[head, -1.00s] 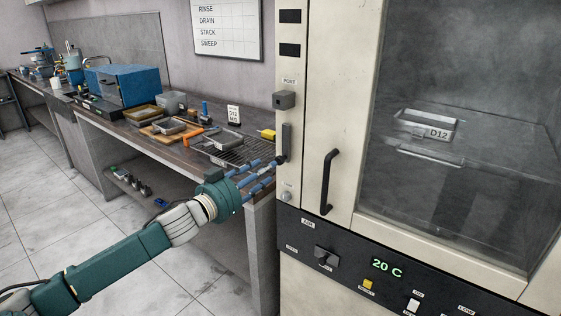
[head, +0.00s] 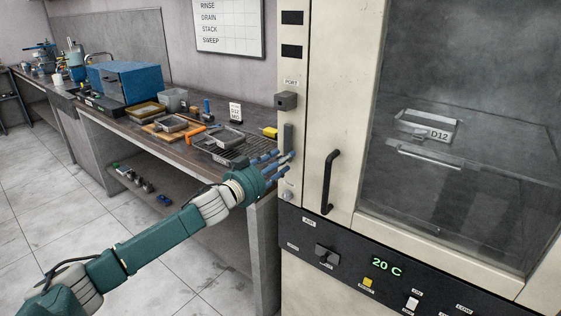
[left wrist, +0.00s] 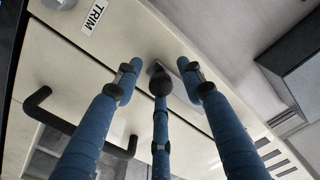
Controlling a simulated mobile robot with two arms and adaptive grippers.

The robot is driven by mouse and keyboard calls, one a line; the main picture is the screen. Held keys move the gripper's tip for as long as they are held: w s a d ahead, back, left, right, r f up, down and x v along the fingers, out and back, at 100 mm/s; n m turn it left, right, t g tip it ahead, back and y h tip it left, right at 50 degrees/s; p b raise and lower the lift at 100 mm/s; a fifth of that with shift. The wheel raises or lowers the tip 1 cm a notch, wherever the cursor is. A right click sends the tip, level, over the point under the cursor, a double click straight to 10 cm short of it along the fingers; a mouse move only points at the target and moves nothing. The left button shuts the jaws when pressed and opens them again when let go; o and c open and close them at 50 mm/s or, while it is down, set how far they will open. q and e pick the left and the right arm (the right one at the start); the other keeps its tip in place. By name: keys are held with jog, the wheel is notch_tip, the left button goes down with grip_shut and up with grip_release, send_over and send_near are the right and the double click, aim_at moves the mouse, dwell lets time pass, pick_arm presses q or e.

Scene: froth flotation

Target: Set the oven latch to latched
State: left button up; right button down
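The oven (head: 340,60) stands at the right with its glass door closed. On its left front strip is the oven latch (head: 288,138), a grey upright lever. In the left wrist view a dark round knob (left wrist: 160,82) with a grey plate shows between the fingertips; it seems to be the latch's lower end. My left gripper (head: 285,162) is at the latch's lower end, its blue fingers spread. In the left wrist view the gripper (left wrist: 158,78) has two fingers outside the knob and one overlapping it. Contact cannot be told. My right gripper is out of view.
A black door handle (head: 328,182) is just right of the gripper. Below is a control panel (head: 345,262) reading 20 C. The bench (head: 175,150) at the left holds a wire rack, trays and a blue box (head: 122,84). A tray marked D12 (head: 425,127) is inside the oven.

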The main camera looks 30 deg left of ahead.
pick_arm(q)
grip_shut()
